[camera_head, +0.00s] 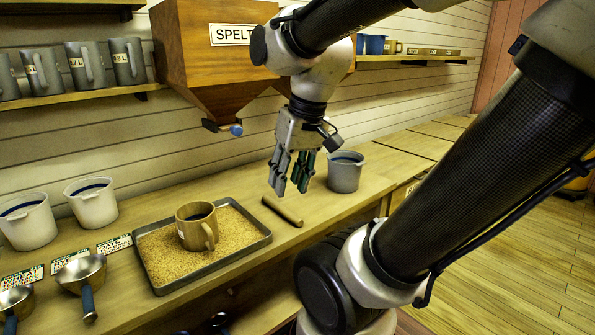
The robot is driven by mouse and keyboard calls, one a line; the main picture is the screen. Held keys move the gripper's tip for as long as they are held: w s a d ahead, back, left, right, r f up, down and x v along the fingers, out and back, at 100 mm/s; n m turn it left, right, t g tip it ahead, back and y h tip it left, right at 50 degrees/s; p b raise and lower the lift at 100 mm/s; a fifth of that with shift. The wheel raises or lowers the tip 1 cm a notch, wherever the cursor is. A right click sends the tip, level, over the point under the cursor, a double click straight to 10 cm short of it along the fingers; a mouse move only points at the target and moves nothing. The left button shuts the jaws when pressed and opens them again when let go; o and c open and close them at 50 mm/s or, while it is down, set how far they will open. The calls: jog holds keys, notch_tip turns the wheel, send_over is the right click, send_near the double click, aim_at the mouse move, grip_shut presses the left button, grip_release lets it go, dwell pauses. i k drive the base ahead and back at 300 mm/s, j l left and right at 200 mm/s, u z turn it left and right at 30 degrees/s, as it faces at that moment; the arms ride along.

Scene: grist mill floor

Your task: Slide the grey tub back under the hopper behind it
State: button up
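The grey tub (344,175) stands upright on the wooden counter, right of the grain tray, with a dark blue inside showing at its top. The wooden hopper (200,62), labelled SPELT, hangs on the wall behind and to the left, partly hidden by my arm. Its spout (222,127) with a blue knob points down over the counter behind the tray. My gripper (290,185) points down above the counter, left of the tub in the picture. Its fingers are apart with nothing seen between them. It appears clear of the tub.
A metal tray (262,243) of grain holds a tan mug (196,228). A short wooden stick (282,211) lies between tray and tub. White tubs (92,205) and metal scoops (82,272) are at left. The counter right of the tub is clear.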

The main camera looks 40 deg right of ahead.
aim_at(345, 166)
jog(key=z, duration=1.35)
